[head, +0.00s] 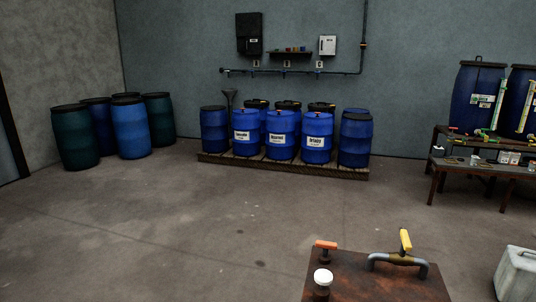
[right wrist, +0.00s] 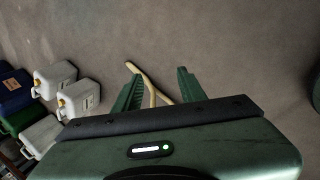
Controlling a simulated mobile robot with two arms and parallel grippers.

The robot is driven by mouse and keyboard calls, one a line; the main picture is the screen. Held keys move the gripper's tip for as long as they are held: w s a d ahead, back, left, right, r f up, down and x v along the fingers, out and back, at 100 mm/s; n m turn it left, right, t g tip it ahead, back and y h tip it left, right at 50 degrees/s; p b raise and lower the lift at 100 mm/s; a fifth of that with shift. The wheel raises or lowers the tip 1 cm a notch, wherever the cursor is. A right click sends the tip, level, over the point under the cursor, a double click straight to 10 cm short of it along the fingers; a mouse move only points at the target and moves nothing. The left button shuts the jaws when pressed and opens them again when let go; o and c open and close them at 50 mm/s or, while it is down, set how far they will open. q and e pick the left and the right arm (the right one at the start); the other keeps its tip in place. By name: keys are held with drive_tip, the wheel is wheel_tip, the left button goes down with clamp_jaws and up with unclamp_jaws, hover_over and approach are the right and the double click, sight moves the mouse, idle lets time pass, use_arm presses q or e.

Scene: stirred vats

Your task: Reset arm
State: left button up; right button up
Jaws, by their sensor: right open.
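My right gripper (right wrist: 159,73) shows in the right wrist view with its two green fingers spread apart. The gripper is open. A pale yellow bent rod (right wrist: 143,80) shows between and behind the fingers, and its lower end is hidden by the gripper body. I cannot tell whether it touches a finger. Neither gripper shows in the head view, and my left gripper is in no view.
A rusty table (head: 380,284) with valve handles stands at the front. Blue drums (head: 281,136) stand on a pallet (head: 290,168) by the wall, more drums (head: 131,130) at left. White canisters (right wrist: 76,98) stand left in the wrist view. The middle floor is clear.

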drive_tip(key=s+a+f+m+y, duration=0.1)
drive_tip(key=a+f+y, duration=0.1)
drive_tip(key=a, duration=1.4)
drive_tip(key=s+a+f+y, duration=0.1)
drive_tip(key=a+f, duration=0.4)
drive_tip(key=a, duration=1.2)
drive_tip(key=shift+m+y, duration=0.4)
drive_tip(key=shift+y, duration=0.3)
drive_tip(key=shift+s, duration=0.1)
